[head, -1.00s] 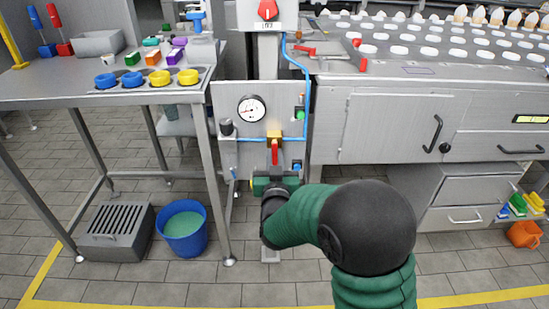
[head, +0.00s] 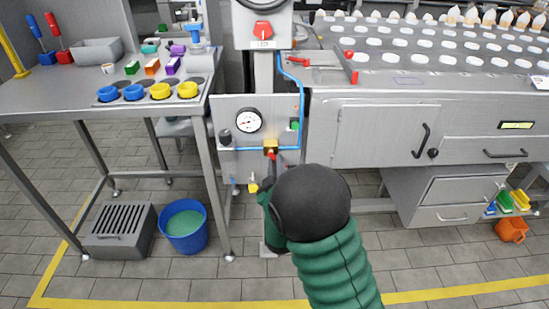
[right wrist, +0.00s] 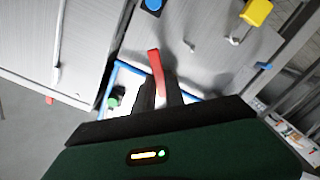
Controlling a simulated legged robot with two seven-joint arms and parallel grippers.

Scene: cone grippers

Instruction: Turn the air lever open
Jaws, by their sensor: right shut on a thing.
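The red air lever (head: 272,154) sits on the yellow valve block (head: 270,145) of the grey wall panel, below the round gauge (head: 248,120). My right gripper (head: 276,167) is at the lever, and my dark wrist and green arm hide much of this area in the head view. In the right wrist view the red lever (right wrist: 155,62) stands out between the two dark fingers (right wrist: 160,92), which are shut on it. The lever's exact angle on the valve is hard to tell. My left gripper is not in view.
A thin blue pipe (head: 301,105) runs around the panel close to the lever. A red rotary switch (head: 263,30) is higher on the post. A grey table (head: 50,94) stands left, a cabinet machine (head: 385,135) right. A blue bucket (head: 184,235) is on the floor.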

